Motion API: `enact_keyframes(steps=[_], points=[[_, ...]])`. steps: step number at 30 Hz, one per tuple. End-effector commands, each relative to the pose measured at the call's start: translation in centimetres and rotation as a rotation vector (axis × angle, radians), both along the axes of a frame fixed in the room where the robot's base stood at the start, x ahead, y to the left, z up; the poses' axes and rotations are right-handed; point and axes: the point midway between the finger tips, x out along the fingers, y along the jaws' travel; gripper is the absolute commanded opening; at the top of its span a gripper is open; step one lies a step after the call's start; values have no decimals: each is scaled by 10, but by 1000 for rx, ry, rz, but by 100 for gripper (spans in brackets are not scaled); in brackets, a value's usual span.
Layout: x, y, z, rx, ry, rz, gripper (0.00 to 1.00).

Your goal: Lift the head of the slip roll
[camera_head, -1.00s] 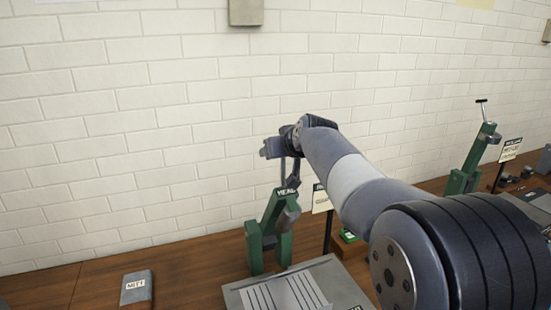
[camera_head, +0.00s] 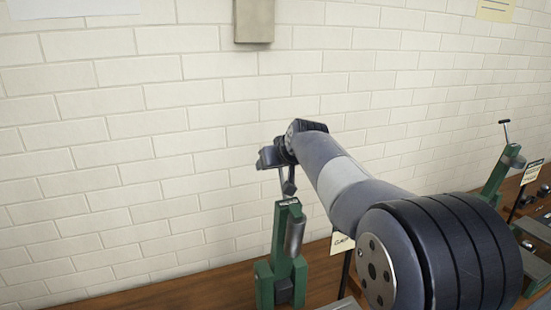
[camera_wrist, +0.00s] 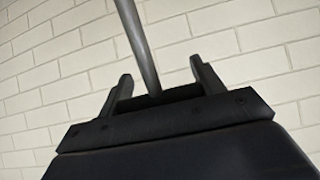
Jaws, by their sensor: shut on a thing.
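The near slip roll is a green machine with an upright green head (camera_head: 287,232), a grey cylinder (camera_head: 295,236) at its right side and a dark base block. A thin metal rod (camera_head: 282,184) rises above the head. My gripper (camera_head: 272,157) is at the top of this rod, above the head. In the wrist view the rod (camera_wrist: 140,45) runs down between the two dark fingers (camera_wrist: 160,78) toward the palm. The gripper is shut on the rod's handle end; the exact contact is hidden.
A second green machine (camera_head: 495,178) with a T-handle stands at the right. A small sign (camera_head: 341,243) stands behind my arm. The wooden bench (camera_head: 185,292) is bare left of the slip roll. A white brick wall (camera_head: 120,150) is close behind.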

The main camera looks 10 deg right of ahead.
Motion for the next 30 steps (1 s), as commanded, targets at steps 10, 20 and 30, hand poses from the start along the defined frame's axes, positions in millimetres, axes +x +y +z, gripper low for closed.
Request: enact_keyframes(steps=[10,20,30], points=[[-1,0,-12,-3,26,3,23],[-1,0,-6,-2,15,1,85],[-7,-2,1,-1,9,0,85]])
